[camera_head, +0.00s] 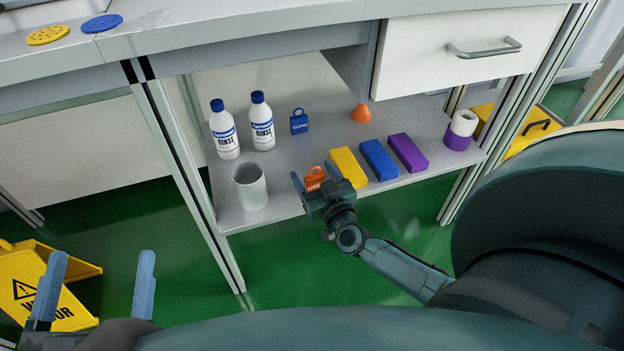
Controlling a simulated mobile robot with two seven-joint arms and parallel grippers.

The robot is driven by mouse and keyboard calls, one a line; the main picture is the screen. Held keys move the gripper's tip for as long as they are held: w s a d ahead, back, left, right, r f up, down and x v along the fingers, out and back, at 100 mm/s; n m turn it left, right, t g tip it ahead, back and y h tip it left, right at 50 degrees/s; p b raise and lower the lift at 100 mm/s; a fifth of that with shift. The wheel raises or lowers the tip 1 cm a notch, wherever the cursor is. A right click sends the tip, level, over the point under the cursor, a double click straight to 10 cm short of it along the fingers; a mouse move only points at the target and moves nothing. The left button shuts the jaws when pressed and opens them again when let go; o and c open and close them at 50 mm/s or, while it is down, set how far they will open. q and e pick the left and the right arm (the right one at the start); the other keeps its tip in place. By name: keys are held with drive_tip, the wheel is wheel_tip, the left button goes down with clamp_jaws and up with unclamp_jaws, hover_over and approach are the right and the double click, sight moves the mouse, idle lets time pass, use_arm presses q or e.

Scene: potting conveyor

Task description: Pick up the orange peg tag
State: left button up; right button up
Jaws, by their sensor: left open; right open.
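The orange peg tag (315,175) stands near the front edge of the grey lower shelf, with a loop at its top and its lower part hidden by my gripper. My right gripper (315,182) is open at the tag, one finger showing on each side of it in the picture. I cannot tell whether the fingers touch it. My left gripper (98,278) is open and empty at the lower left, away from the shelf.
The lower shelf (290,203) also holds a white cup (250,187), two rinse bottles (225,138), a blue tag (298,124), an orange cone (361,114), yellow (348,166), blue (379,159) and purple (408,152) blocks, and rolls (461,131). A drawer (460,50) hangs above.

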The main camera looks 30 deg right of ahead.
drive_tip(key=c, duration=1.1)
drive_tip(key=shift+o, duration=0.2)
